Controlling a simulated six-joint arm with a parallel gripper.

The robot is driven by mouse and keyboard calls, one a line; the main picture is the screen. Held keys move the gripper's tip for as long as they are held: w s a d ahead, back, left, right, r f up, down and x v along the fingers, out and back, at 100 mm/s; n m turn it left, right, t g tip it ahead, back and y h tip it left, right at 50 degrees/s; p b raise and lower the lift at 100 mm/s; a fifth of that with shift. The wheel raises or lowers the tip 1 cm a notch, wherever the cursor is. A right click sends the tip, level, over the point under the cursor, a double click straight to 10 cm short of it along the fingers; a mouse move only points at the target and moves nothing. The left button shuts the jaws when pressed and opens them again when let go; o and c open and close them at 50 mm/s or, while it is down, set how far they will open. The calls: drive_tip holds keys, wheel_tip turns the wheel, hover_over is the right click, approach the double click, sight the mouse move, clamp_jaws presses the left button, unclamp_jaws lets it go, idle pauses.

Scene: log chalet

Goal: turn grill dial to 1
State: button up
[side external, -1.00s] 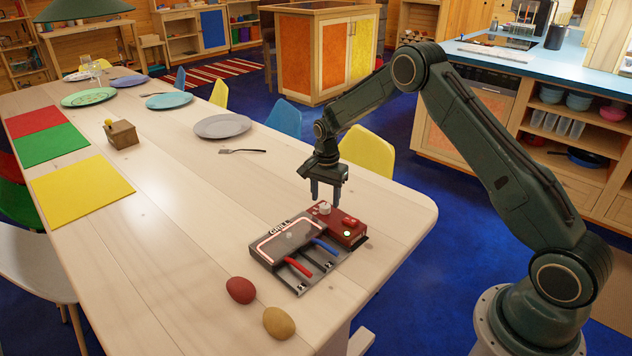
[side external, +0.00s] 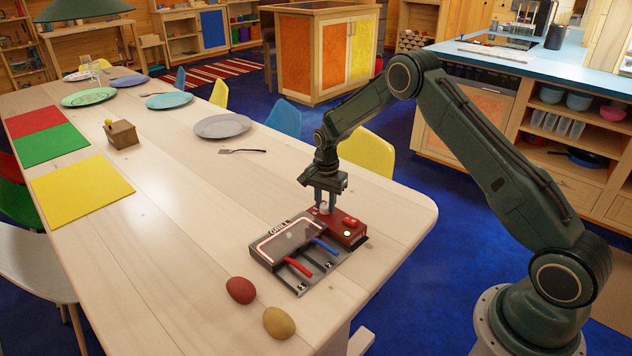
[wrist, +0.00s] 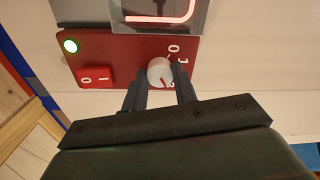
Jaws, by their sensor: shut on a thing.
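The grill (side external: 292,238) lies flat on the wooden table, with a dark plate and a pale-red glowing outline. Its red control box (side external: 348,230) carries a white round dial (wrist: 160,71). The dial's red pointer faces the lower right in the wrist view, at or close to the 2 mark; the 0 and 1 marks lie farther up. My gripper (side external: 326,205) points down over the box, shut on the dial with one finger on each side. The dial's lower edge is close to the fingers.
Red-handled (side external: 298,267) and blue-handled (side external: 325,246) parts lie at the grill's front. Two egg-shaped objects, red (side external: 240,290) and yellow (side external: 279,322), are nearby.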

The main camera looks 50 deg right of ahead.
drive_tip(key=shift+n, duration=0.4)
drive_tip(key=n, duration=0.3)
drive_tip(key=shift+n, duration=0.3)
drive_tip(key=n, duration=0.3)
drive_tip(key=shift+n, duration=0.3)
drive_tip(key=n, duration=0.3)
drive_tip(key=shift+n, duration=0.3)
drive_tip(key=n, duration=0.4)
drive_tip(key=o, duration=1)
